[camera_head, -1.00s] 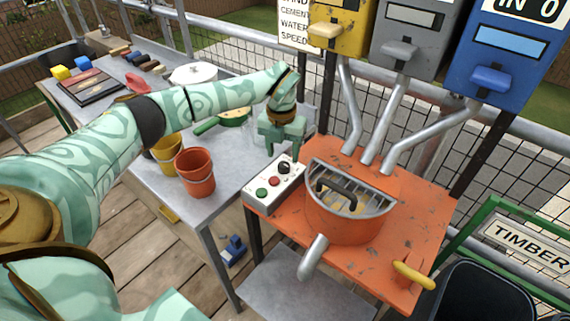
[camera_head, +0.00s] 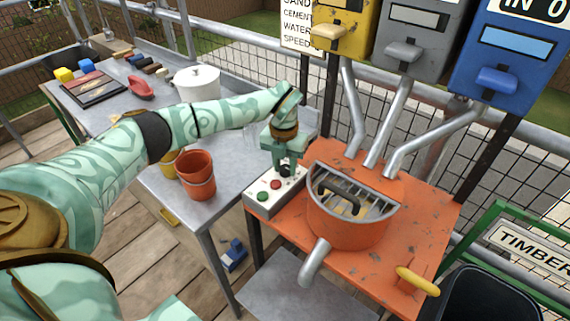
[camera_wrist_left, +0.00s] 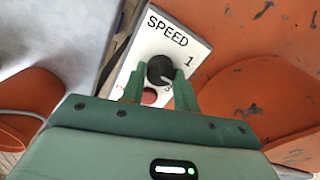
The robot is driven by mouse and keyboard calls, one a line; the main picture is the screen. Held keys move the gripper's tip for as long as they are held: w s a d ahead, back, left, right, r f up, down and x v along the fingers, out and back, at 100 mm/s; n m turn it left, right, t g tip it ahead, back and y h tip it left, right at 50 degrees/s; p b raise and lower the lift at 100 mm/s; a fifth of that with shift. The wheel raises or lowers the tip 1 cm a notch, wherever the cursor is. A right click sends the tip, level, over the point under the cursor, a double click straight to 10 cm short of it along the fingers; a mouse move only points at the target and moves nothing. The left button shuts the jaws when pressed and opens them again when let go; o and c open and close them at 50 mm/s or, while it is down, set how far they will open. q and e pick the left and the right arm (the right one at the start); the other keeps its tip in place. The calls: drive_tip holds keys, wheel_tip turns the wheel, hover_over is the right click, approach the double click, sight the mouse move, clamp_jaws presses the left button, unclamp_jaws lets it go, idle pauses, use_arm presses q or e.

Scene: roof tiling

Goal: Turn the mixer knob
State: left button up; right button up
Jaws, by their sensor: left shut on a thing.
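The control box (camera_head: 259,206) stands at the left edge of the orange mixer table and carries a green and a red button. My left gripper (camera_wrist_left: 158,88) is shut on the knob, one green finger on each side of it. In the head view the left gripper (camera_head: 286,165) comes down on the knob from above and hides most of it. My right gripper is not in view.
The orange mixer drum (camera_head: 345,224) with its grille and black handle is right of the control box. Chutes run down from the yellow, grey and blue hoppers (camera_head: 510,50).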

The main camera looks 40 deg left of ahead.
sight(284, 166)
use_arm(q)
drive_tip(key=shift+r, duration=0.1)
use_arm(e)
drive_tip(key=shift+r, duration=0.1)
use_arm(q)
drive_tip(key=shift+r+m+p, duration=0.1)
drive_tip(key=shift+m+p, duration=0.5)
drive_tip(key=shift+m, duration=0.3)
drive_tip(key=shift+m+p, duration=0.6)
drive_tip(key=shift+m, duration=0.6)
drive_tip(key=shift+w+a+m+p, duration=0.1)
drive_tip(key=shift+m+p, duration=0.55)
drive_tip(key=shift+m, duration=1.65)
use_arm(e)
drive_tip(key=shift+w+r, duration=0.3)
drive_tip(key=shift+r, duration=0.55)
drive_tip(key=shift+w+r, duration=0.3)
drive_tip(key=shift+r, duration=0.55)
use_arm(q)
drive_tip(key=o, duration=1)
wheel_tip(284, 166, up, 16)
drive_tip(key=p, duration=0.3)
drive_tip(key=shift+a+p, duration=0.15)
drive_tip(key=shift+p, duration=0.25)
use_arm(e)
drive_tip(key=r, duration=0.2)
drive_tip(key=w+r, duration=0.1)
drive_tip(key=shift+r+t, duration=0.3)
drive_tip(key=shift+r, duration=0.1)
